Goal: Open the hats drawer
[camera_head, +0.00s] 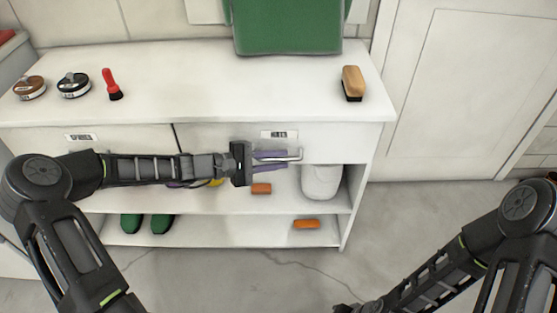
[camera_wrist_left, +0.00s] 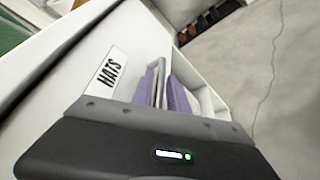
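The hats drawer (camera_head: 330,143) is the right-hand drawer of the white cabinet. Its front looks flush with the cabinet. Its label (camera_head: 279,134) reads HATS in the left wrist view (camera_wrist_left: 111,73). Its thin metal handle (camera_head: 295,155) sits below the label. My left gripper (camera_head: 272,159) is at the handle, one purple finger on each side of the bar. The fingers are close together and look shut on it; the left wrist view shows the handle (camera_wrist_left: 161,82) between them. My right gripper (camera_head: 345,308) is only partly in view at the bottom edge, away from the cabinet.
Open shelves below hold a white container (camera_head: 320,181), orange items (camera_head: 306,224) and green shoes (camera_head: 162,223). The floor (camera_head: 250,280) in front is clear.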

